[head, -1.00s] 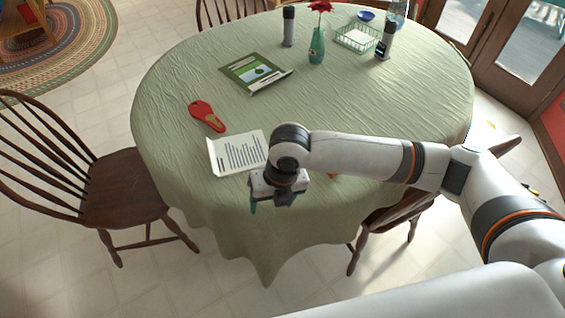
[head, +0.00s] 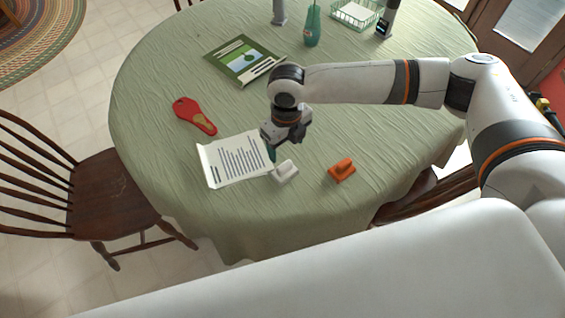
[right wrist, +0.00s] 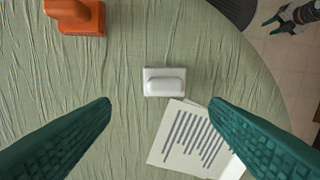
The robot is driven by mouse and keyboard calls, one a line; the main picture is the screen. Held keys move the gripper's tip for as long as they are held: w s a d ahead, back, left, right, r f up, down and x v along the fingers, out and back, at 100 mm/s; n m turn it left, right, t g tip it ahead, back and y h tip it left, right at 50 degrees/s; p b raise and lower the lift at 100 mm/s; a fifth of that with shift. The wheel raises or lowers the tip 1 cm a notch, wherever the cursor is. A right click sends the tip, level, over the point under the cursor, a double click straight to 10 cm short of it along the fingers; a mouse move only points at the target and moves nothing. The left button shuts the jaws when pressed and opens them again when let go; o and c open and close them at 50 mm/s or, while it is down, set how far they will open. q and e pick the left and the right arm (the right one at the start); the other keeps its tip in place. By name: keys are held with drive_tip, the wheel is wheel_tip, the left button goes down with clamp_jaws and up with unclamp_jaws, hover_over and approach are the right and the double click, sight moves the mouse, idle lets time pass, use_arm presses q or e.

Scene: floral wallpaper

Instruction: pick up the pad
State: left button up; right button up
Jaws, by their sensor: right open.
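A small white block with a raised rounded grip (head: 285,171) lies on the table beside the lower right corner of a printed paper sheet (head: 228,163). The white block is also in the right wrist view (right wrist: 164,82), near the middle. I cannot tell for certain which of these is the pad. My right gripper (head: 273,153) hangs just above and behind the white block. In the right wrist view its teal fingers (right wrist: 160,102) are wide apart with nothing between them. A small part of my left gripper (right wrist: 287,20) shows at the top right, away from the table.
An orange block with a grip (head: 342,169) lies right of the white one. A red paddle-shaped thing (head: 194,115) and a green booklet (head: 240,60) lie farther back. A teal vase (head: 312,27) and a wire basket (head: 355,14) stand behind. Chairs surround the round table.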

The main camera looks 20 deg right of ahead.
sight(285, 165)
drive_tip(key=f, duration=0.2)
drive_tip(key=shift+s+f, duration=0.25)
drive_tip(key=shift+f, duration=0.45)
drive_tip(key=f, duration=0.1)
drive_tip(key=f+p, duration=0.1)
drive_tip(key=f, duration=0.2)
drive_tip(key=shift+s+a+f, duration=0.15)
drive_tip(key=shift+a+f, duration=0.1)
drive_tip(key=shift+f, duration=0.5)
use_arm(q)
drive_tip(key=shift+s+r, duration=0.45)
drive_tip(key=shift+r, duration=0.4)
drive_tip(key=shift+s, duration=0.1)
use_arm(e)
drive_tip(key=shift+c, duration=0.3)
use_arm(q)
drive_tip(key=shift+s, duration=0.2)
use_arm(e)
drive_tip(key=c, duration=0.6)
